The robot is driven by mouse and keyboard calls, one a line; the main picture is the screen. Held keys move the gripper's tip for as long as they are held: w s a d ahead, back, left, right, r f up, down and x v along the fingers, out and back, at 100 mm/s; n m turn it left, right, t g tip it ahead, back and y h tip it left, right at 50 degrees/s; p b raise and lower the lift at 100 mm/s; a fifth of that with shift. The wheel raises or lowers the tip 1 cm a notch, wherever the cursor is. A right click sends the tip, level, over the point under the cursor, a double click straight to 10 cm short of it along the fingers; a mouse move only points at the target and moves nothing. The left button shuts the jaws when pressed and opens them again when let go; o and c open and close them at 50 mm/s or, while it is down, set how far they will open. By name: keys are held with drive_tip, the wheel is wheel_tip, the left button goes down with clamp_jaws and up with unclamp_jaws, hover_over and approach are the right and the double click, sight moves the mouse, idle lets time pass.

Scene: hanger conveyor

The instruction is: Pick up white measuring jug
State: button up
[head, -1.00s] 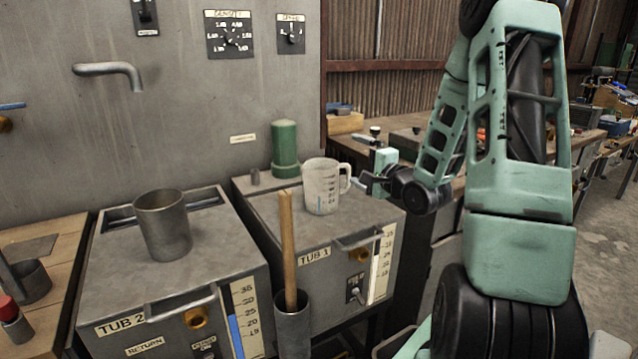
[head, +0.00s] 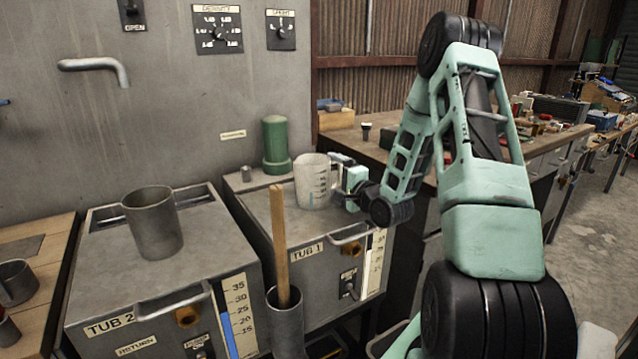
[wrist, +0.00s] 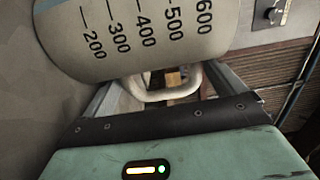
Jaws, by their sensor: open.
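The white measuring jug (head: 312,182) stands upright on the lid of Tub 1 (head: 265,205), its handle towards my gripper on the right. In the wrist view the jug (wrist: 140,38) fills the top, with its dark scale numbers turned sideways. My gripper (head: 345,187) is at the jug's handle side. In the wrist view its two fingers are apart, one on each side of the handle (wrist: 160,92). My gripper is open. I cannot tell whether a finger touches the jug.
A wooden stick (head: 279,240) rises from a grey holder in front. A metal mug (head: 153,222) stands on Tub 2 at the left. A workbench (head: 440,148) is behind my arm.

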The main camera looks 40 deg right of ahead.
drive_tip(key=shift+w+d, duration=0.2)
drive_tip(key=shift+w, duration=0.6)
drive_tip(key=c, duration=1.1)
drive_tip(key=shift+r, duration=0.2)
